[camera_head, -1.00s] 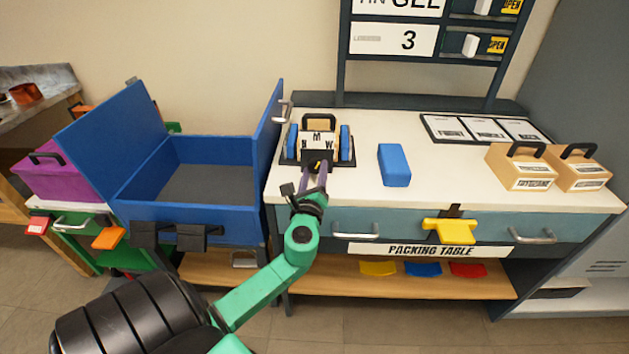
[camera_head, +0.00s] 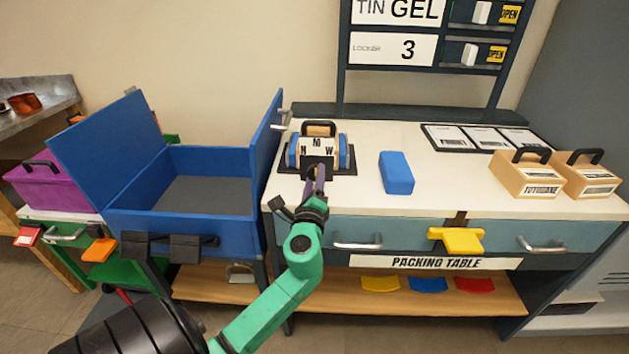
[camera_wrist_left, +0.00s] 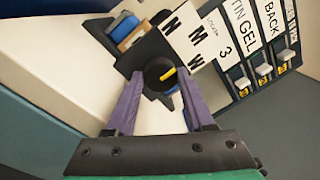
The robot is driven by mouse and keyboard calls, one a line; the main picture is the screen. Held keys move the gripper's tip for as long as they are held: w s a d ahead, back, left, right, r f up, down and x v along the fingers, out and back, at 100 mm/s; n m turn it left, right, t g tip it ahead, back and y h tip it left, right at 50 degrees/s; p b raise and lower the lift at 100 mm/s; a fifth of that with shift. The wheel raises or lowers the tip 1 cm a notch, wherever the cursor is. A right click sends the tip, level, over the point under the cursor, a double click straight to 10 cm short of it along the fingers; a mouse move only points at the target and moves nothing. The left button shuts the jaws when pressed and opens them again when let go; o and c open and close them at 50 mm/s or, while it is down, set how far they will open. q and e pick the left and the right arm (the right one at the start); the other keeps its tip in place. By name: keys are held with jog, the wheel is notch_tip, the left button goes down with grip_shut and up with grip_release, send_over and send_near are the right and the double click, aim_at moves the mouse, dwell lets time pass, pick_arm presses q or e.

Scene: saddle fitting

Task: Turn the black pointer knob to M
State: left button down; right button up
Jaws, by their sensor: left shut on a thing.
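The black pointer knob (camera_wrist_left: 158,76) is on the front of a small unit on the packing table. Its yellow mark points up and right in the left wrist view, roughly between the letters M and W; I cannot tell exactly. The white letter plate (camera_head: 317,147) shows N, M and W, with M at the top middle in the head view. My left gripper (camera_wrist_left: 157,98) has its purple fingers on both sides of the knob and is shut on it. In the head view the left gripper (camera_head: 318,182) hides most of the knob. My right gripper is not in view.
A blue block (camera_head: 396,173) lies on the packing table (camera_head: 365,200) right of the unit. An open blue box (camera_head: 180,222) stands to the left, its side wall close to my arm. Tan cases (camera_head: 527,178) and framed cards stand farther right.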

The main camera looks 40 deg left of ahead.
pick_arm(q)
jog(key=shift+c, duration=1.4)
grip_release()
jog(key=b+v, duration=0.2)
jog(key=v, duration=1.2)
jog(key=shift+s+b, duration=0.3)
jog(key=shift+b, duration=0.1)
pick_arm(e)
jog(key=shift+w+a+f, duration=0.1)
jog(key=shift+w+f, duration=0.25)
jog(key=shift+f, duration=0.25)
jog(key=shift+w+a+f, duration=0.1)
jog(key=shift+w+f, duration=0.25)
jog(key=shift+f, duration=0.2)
pick_arm(q)
jog(key=shift+d, duration=0.15)
